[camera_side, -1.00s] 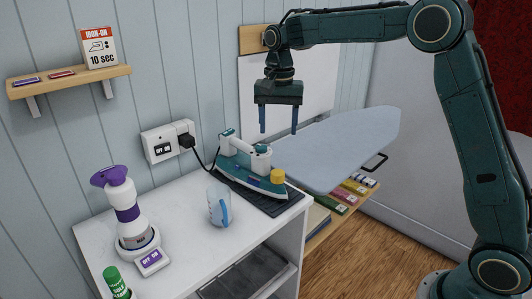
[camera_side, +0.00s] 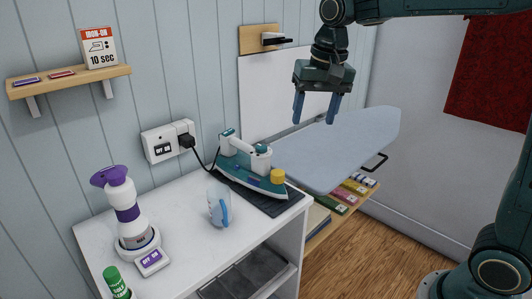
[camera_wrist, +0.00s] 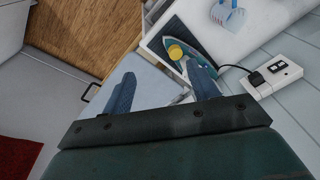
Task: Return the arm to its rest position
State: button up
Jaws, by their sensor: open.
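My gripper (camera_side: 316,108) is open and empty, with its two blue fingers pointing down above the ironing board (camera_side: 350,135). In the wrist view my gripper (camera_wrist: 160,88) also shows spread, with nothing between the fingers. The iron (camera_side: 250,168), teal and white with a yellow cap, sits on a dark mat (camera_side: 284,206) on the white cabinet top, below and left of my gripper and apart from it. The iron also shows in the wrist view (camera_wrist: 186,58).
A wall outlet (camera_side: 168,141) holds the iron's black plug. A clear cup (camera_side: 219,207), a purple-and-white device (camera_side: 127,212) and a green-capped bottle (camera_side: 115,281) stand on the cabinet (camera_side: 180,235). A shelf (camera_side: 70,80) is at upper left. A red cloth (camera_side: 492,70) hangs at right.

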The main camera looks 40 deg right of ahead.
jog(key=s+f+n+t, duration=0.1)
jog(key=s+f+n, duration=0.1)
jog(key=s, duration=0.8)
jog(key=s+f+n+t, duration=0.2)
jog(key=s+n, duration=0.2)
jog(key=s, duration=0.7)
jog(key=shift+s+a+n+t, duration=0.2)
jog(key=shift+a+n+t, duration=0.1)
jog(key=shift+a, duration=0.1)
